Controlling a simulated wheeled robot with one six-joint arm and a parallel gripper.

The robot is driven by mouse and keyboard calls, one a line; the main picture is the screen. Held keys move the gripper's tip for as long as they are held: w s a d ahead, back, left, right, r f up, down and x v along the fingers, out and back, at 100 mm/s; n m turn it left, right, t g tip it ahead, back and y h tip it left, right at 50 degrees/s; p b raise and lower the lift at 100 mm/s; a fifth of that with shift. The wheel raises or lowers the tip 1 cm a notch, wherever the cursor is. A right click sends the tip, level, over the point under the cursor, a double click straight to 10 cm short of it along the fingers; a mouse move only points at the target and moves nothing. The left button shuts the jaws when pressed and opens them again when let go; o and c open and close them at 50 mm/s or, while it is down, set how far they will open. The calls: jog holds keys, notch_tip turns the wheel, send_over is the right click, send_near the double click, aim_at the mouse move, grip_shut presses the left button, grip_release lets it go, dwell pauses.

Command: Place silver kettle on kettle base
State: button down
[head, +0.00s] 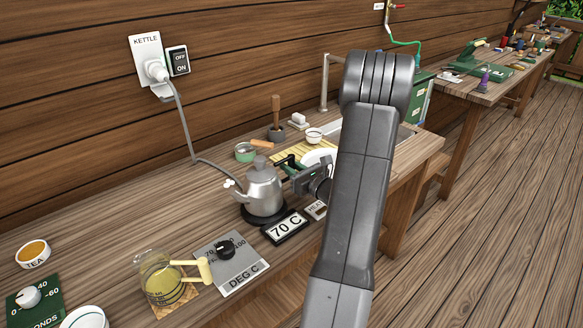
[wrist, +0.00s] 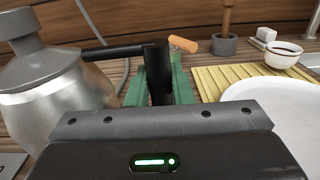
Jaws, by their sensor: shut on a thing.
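The silver kettle (head: 262,190) is upright at the black kettle base (head: 264,215), directly over it in the head view. I cannot tell whether its bottom is seated on the base or slightly above it. My gripper (head: 290,170) is to the right of the kettle, with its green fingers shut on the kettle's dark side handle. In the wrist view the kettle (wrist: 55,95) fills the left side, and its black handle runs right into my gripper (wrist: 160,85). My arm hides part of the table to the right.
A 70 C display (head: 286,227) and a DEG C dial panel (head: 229,262) stand in front of the kettle. A glass jug (head: 160,277) is at front left. A white plate (wrist: 270,115) lies close right of my gripper. A mortar (head: 276,134) stands behind.

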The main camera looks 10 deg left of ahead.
jog(key=c, duration=1.3)
grip_release()
jog(key=shift+f, duration=0.1)
jog(key=shift+s+d, duration=0.1)
jog(key=shift+d, duration=0.1)
jog(key=b+v, duration=0.1)
jog(key=v, duration=1)
jog(key=shift+s+d+b, duration=0.2)
jog(key=shift+s+b, duration=0.1)
jog(key=shift+b, duration=0.05)
